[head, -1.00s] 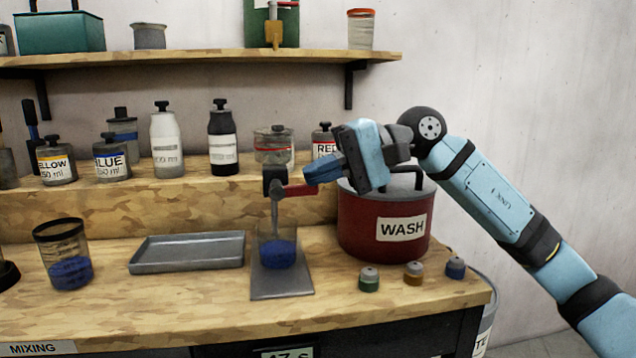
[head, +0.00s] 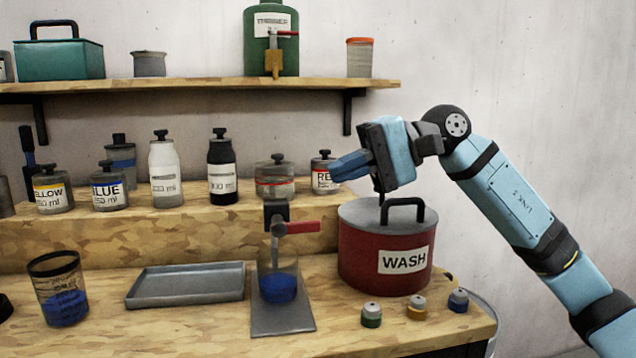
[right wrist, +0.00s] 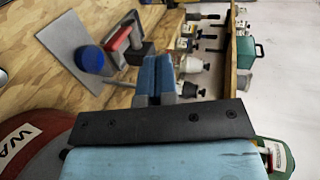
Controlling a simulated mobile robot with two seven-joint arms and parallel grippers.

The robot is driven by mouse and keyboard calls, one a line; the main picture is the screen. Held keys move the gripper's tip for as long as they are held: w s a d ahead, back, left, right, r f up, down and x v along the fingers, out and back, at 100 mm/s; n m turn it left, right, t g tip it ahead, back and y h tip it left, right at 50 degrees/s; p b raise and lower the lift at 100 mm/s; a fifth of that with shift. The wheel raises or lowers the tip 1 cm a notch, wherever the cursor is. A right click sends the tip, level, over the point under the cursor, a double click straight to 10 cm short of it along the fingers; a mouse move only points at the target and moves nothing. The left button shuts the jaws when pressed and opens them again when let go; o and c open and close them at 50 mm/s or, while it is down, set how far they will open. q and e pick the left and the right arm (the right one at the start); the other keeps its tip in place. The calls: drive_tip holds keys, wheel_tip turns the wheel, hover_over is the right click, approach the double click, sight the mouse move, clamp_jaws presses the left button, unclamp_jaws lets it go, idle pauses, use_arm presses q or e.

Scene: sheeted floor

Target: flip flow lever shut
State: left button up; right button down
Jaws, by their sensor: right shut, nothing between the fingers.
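The red flow lever (head: 300,227) sits on a dark valve (head: 277,212) below a clear container with a red band (head: 275,178). It points right, nearly level. It also shows in the right wrist view (right wrist: 118,42). A beaker with blue contents (head: 278,288) stands beneath the valve on a grey plate (head: 284,318). My right gripper (head: 335,168) is shut and empty, above and right of the lever, apart from it. Its blue fingers (right wrist: 158,75) show in the right wrist view. My left gripper is not in view.
A red WASH pot (head: 360,255) with a raised handle stands right of the lever, under my right gripper. Small capped jars (head: 371,315) line the front right. A grey tray (head: 190,284) and another beaker (head: 62,300) stand left. Labelled bottles (head: 165,170) line the ledge.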

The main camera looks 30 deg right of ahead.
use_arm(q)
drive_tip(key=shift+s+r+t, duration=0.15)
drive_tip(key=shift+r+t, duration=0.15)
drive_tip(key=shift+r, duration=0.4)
use_arm(e)
drive_tip(key=v, duration=0.6)
drive_tip(key=shift+s+r, duration=0.15)
drive_tip(key=shift+r, duration=0.05)
